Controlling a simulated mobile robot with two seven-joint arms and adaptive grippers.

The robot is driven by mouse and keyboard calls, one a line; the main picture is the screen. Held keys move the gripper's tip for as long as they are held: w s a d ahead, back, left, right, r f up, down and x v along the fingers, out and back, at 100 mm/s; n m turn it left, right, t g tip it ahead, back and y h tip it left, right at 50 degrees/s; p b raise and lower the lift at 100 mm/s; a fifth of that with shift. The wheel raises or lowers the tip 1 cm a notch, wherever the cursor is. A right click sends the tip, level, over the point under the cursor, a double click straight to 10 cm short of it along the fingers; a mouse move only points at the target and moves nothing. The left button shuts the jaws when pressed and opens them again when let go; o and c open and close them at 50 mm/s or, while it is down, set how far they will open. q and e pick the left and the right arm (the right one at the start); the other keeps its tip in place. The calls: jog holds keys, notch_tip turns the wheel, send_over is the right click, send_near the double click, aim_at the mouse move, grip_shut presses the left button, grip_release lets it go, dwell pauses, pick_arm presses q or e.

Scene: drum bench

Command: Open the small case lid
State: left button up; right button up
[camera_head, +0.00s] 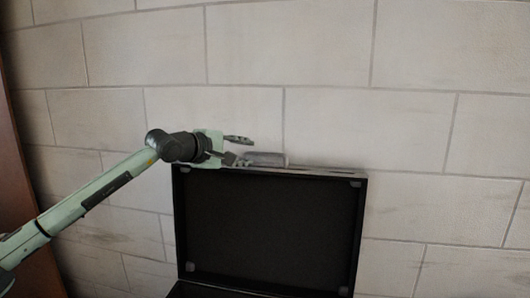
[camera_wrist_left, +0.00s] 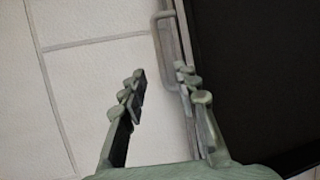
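The case lid (camera_head: 270,230) stands upright and open, its dark inner face towards me in the head view. The grey handle (camera_head: 267,158) sits on the lid's top edge, and it also shows in the left wrist view (camera_wrist_left: 168,55). My left gripper (camera_head: 240,150) is at the lid's top left, beside the handle. Its fingers are apart with nothing between them in the left wrist view (camera_wrist_left: 161,82). One finger overlaps the lid's edge there; I cannot tell whether it touches. The case's lower part is mostly below the head view. My right gripper is not in view.
A pale block wall (camera_head: 440,120) stands behind the lid. A brown upright panel (camera_head: 20,170) is at the far left. The space above and to the right of the lid looks clear.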

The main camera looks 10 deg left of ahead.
aim_at(263, 154)
pick_arm(q)
jog(key=x, duration=0.2)
jog(key=shift+w+d, duration=0.2)
jog(key=shift+w, duration=0.05)
jog(key=p+x, duration=0.1)
jog(key=x, duration=0.2)
jog(key=shift+w+f, duration=0.15)
jog(key=shift+f, duration=0.05)
jog(key=shift+w+d+f, duration=0.1)
jog(key=shift+w+d, duration=0.05)
jog(key=shift+w, duration=0.2)
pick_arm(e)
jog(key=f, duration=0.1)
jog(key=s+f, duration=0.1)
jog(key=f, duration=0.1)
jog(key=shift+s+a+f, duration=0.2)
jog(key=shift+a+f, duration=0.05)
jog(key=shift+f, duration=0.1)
pick_arm(q)
jog(key=shift+c, duration=0.6)
grip_shut()
